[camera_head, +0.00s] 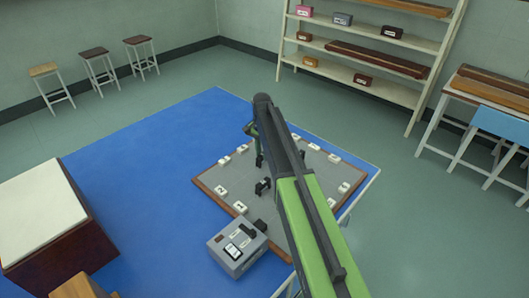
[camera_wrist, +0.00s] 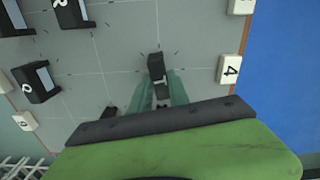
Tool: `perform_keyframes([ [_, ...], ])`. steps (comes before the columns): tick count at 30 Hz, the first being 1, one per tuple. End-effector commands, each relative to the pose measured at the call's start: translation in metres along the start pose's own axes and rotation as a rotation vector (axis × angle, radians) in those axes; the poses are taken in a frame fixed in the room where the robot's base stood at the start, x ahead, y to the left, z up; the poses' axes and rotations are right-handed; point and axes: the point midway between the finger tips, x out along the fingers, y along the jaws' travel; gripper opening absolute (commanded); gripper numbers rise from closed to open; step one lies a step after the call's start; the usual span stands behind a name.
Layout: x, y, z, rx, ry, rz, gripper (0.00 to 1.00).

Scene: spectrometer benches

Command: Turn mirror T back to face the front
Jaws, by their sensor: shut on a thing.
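My gripper (camera_wrist: 160,88) is shut on a small dark mirror block (camera_wrist: 156,64) standing on the grey board (camera_wrist: 120,50). No letter can be read on this block, so I cannot confirm from a label that it is mirror T. Its reflecting face is not clear. To the left in the wrist view stand other black mirror blocks, one marked R (camera_wrist: 72,14) and one that looks marked Q (camera_wrist: 38,82). In the head view my gripper (camera_head: 259,160) is low over the board, partly hidden by my arm.
White numbered tiles line the board's edge, including tile 4 (camera_wrist: 230,70). Another dark block (camera_head: 263,186) stands near my gripper. A grey instrument box (camera_head: 238,248) sits at the front edge.

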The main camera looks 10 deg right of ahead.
Motion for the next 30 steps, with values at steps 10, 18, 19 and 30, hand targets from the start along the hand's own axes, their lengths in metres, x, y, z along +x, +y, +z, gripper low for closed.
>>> perform_keyframes([
  [10,-0.0005,-0.0015,-0.003,0.16,0.007,-0.005,0.0],
  [18,-0.0004,-0.0014,-0.003,0.197,0.007,-0.005,0.0],
  [19,-0.0004,-0.0014,-0.003,0.198,0.007,-0.006,0.0],
  [30,-0.0004,-0.0014,-0.0031,0.199,0.007,-0.006,0.28],
])
